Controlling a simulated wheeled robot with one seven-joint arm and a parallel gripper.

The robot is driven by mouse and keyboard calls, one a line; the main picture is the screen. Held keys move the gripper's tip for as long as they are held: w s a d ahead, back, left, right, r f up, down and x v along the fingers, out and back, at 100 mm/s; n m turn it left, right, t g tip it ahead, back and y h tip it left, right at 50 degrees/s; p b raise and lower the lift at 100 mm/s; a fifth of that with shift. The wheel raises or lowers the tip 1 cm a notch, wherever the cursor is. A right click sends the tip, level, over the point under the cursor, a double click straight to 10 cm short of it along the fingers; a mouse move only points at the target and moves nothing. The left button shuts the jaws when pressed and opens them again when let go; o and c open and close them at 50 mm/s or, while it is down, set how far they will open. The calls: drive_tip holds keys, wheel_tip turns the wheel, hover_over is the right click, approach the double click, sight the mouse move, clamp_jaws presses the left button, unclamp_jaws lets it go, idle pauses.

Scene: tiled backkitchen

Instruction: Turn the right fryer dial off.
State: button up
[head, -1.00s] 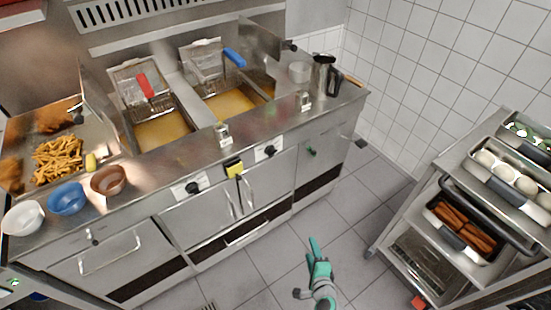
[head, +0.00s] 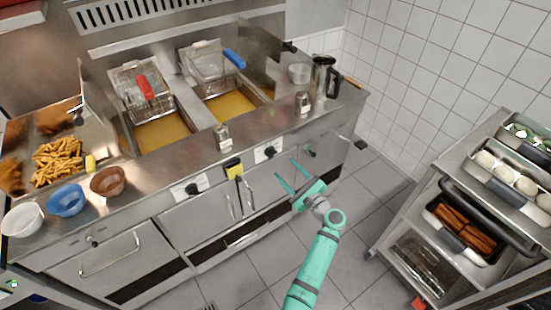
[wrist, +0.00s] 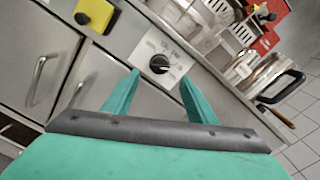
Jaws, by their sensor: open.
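The right fryer dial (head: 269,152) is a black knob on a pale plate on the fryer front, below the basket with the blue handle. In the wrist view the dial (wrist: 159,64) shows just beyond and between my fingertips. My gripper (head: 285,172) is open and empty, with its green fingers pointing at the fryer front, a little below and right of the dial. It also shows in the wrist view (wrist: 160,80). The fingers appear apart from the dial. The left fryer dial (head: 192,188) sits on a similar plate further left.
A yellow-and-black box (head: 233,169) is on the front between the dials. Door handles (head: 249,194) stick out below. Shakers (head: 303,102) and a steel jug (head: 322,78) stand on the counter. A loaded trolley (head: 450,165) is at right, with clear floor between.

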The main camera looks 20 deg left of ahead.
sight(274, 156)
drive_tip(key=x, duration=0.8)
drive_tip(key=shift+w+a, duration=0.15)
drive_tip(key=shift+w, duration=0.05)
drive_tip(key=c, duration=1)
